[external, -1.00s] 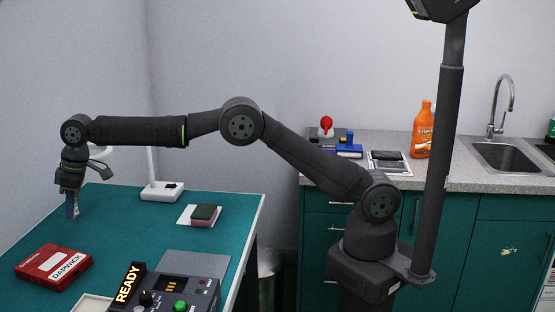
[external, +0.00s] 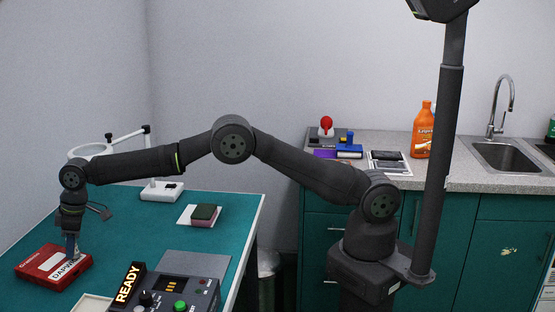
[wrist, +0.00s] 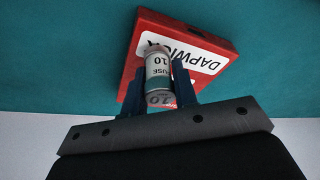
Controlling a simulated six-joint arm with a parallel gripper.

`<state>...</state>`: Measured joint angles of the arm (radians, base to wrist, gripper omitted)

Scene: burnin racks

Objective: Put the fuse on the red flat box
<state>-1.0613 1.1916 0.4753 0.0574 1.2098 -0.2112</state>
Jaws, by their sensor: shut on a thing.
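The red flat box (external: 40,262) lies on the teal bench at the left, with a white "DAPWICK" label. It also shows in the wrist view (wrist: 150,32), behind the fuse. My gripper (external: 72,253) points down at the box's right part, in front of the label in the external view. In the wrist view its two blue fingers (wrist: 160,85) are shut on the fuse (wrist: 158,72), a small cylinder with a white and teal label reading "FUSE 10". The fuse is over the box; whether it touches the top cannot be told.
A control unit (external: 175,293) with a "READY" sign (external: 128,283) stands at the front. A grey mat (external: 195,264), a sponge-like block (external: 204,214) and a magnifier lamp (external: 161,190) are on the bench. Teal surface between the box and the block is clear.

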